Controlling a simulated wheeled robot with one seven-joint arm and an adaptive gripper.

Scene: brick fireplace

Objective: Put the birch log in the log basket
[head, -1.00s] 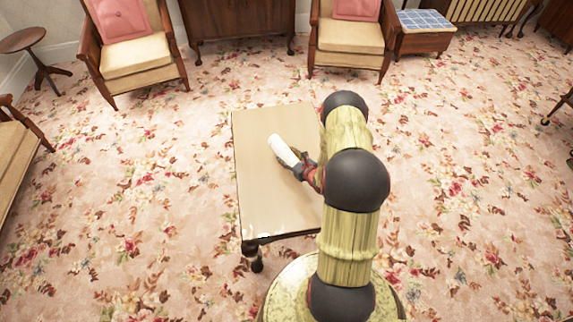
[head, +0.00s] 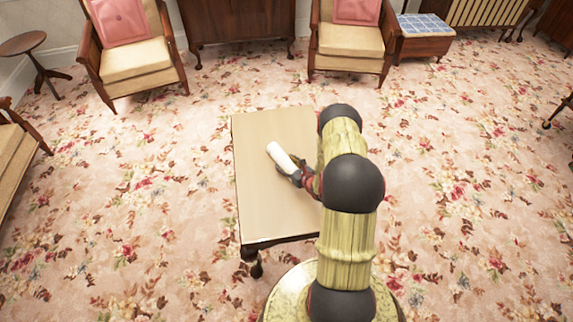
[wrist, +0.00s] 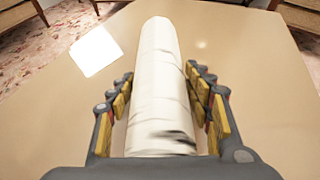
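The birch log (head: 281,155) is a pale, nearly white cylinder over the small table (head: 262,210). In the wrist view the log (wrist: 160,80) points away from me, with dark marks at its near end. My gripper (head: 292,175) has its near end between the fingers. I cannot tell for sure whether the log is clear of the tabletop. No log basket shows in either view.
Two wooden armchairs (head: 130,68) (head: 350,38) with pink cushions stand at the back. A dark cabinet (head: 238,20) is between them. A round side table (head: 22,44) stands at the far left. The floral carpet (head: 150,190) around the table is clear. A bright white patch (wrist: 96,51) shows on the tabletop.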

